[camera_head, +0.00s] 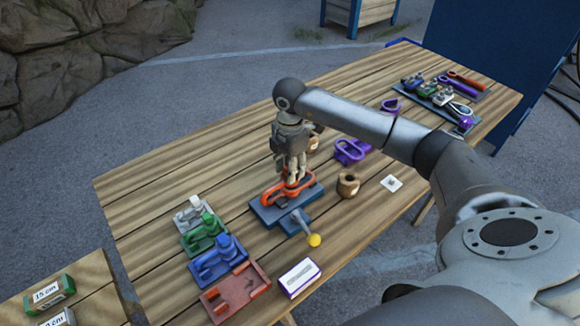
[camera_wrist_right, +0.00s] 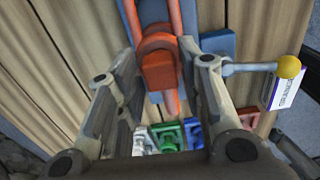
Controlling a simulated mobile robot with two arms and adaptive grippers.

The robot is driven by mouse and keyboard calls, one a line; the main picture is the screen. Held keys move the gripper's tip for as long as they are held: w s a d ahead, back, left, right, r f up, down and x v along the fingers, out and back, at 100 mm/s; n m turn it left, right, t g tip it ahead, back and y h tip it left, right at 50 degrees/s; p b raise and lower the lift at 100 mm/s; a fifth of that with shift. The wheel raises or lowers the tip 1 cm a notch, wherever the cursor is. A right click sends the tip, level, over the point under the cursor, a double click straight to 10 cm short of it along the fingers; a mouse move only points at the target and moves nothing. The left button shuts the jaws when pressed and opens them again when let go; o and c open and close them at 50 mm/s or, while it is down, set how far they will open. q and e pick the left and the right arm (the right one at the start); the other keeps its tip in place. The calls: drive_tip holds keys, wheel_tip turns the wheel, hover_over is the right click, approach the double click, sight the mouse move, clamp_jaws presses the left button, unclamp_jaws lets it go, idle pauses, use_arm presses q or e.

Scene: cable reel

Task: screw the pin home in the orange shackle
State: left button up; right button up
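The orange shackle (camera_head: 272,196) lies in a blue-grey fixture (camera_head: 262,212) near the table's middle. A grey lever with a yellow knob (camera_head: 314,240) stands at the fixture's front; the knob also shows in the wrist view (camera_wrist_right: 289,67). My right gripper (camera_head: 293,178) is pointed down over the shackle. In the wrist view its fingers (camera_wrist_right: 158,58) stand apart on both sides of an orange block-like part (camera_wrist_right: 159,70) of the shackle or its pin. Gaps appear on both sides of that part. How deep the pin sits cannot be told. My left gripper is out of view.
Left of the fixture are grey, green and blue shackle holders (camera_head: 217,262) and an empty red one (camera_head: 236,292). A white-purple box (camera_head: 299,278) is in front. A wooden pot (camera_head: 348,185) and purple shackle (camera_head: 351,151) are close right; a tool tray (camera_head: 437,98) is farther off.

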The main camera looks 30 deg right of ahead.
idle(0.5)
drive_tip(key=shift+r+p, duration=1.65)
drive_tip(key=shift+r, duration=0.65)
drive_tip(key=shift+f, duration=0.15)
drive_tip(key=shift+f+b, duration=1.65)
drive_tip(key=shift+f, duration=0.55)
clamp_jaws()
